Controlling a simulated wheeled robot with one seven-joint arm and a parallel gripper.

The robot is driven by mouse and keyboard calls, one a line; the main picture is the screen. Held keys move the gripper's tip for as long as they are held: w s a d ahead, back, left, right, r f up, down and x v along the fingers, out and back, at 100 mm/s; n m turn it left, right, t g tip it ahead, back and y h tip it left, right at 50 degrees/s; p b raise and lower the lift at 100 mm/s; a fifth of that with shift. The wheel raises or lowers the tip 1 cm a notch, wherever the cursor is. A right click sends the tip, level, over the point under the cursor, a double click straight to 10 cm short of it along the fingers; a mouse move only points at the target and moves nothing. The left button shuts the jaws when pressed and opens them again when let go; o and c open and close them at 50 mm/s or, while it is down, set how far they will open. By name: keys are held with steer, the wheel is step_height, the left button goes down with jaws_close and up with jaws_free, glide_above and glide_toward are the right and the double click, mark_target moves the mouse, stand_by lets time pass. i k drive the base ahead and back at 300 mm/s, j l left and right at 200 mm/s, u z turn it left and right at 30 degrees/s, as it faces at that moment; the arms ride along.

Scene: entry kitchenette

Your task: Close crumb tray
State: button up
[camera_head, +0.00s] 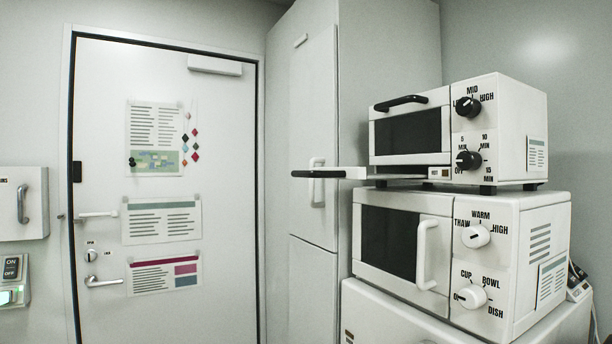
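The crumb tray (354,172) is a thin pale tray with a black handle at its front. It sticks out to the left from under the toaster oven (502,131), so it stands pulled out. Its inner end is hidden beneath the oven. The toaster oven is white with a dark window, a black door handle and two black knobs, and its door looks shut. My gripper does not show in the head view.
The toaster oven stands on a white microwave (534,254) with a vertical white handle. The microwave rests on a white cabinet or fridge (392,318). A tall pale cabinet (314,130) stands behind the tray. A white door (228,256) with posters is at the left.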

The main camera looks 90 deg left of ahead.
mark_target(354, 173)
steer(key=u, duration=3.05)
